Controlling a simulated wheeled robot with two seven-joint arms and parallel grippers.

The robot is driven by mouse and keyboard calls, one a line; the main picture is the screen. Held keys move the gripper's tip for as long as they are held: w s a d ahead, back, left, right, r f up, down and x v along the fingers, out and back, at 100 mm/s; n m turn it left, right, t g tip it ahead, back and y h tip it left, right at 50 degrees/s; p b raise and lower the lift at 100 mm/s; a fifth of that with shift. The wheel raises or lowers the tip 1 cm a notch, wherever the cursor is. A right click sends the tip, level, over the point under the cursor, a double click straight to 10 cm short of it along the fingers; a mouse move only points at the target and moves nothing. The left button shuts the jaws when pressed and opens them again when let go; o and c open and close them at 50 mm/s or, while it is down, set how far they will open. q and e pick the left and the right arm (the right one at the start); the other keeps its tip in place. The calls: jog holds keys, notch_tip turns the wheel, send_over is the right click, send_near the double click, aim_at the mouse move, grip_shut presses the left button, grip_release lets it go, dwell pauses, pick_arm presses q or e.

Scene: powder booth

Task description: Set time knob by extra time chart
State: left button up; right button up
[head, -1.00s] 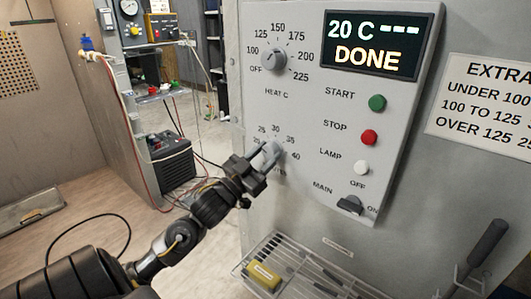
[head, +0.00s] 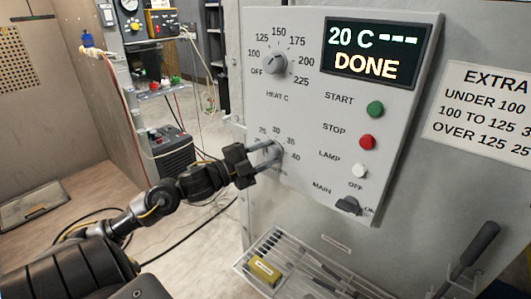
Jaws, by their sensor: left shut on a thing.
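The time knob (head: 278,149) is on the grey control panel, ringed by marks including 25, 30, 35 and 40. My left gripper (head: 271,153) reaches it from the left and is shut on it. The fingers partly cover the knob and the lower-left marks, so its pointer cannot be read. The extra time chart (head: 480,105) is on the wall to the right. Its rows begin "UNDER 100", "100 TO 125" and "OVER 125 25", and the right edge is cut off. The display (head: 379,52) reads "20 C ---" and "DONE". My right gripper is not in view.
The heat knob (head: 275,62) is above the time knob. A green start button (head: 375,109), red stop button (head: 367,142), white lamp button (head: 359,171) and main switch (head: 348,206) are to the right. A wire basket (head: 245,266) with a yellow block (head: 264,270) is below.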

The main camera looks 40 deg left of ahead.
pick_arm(q)
jog(key=m, duration=0.1)
jog(key=m+g, duration=0.1)
jog(key=m, duration=0.1)
jog(key=m+g, duration=0.1)
jog(key=m, duration=0.1)
jog(key=shift+r, duration=0.25)
jog(key=m+g+y, duration=0.1)
jog(key=m+y, duration=0.1)
jog(key=m, duration=0.3)
jog(key=shift+r, duration=0.1)
jog(key=shift+g, duration=0.3)
jog(key=o, duration=0.6)
jog(key=shift+c, duration=0.2)
jog(key=o, duration=0.4)
jog(key=shift+w, duration=0.15)
jog(key=shift+d, duration=0.1)
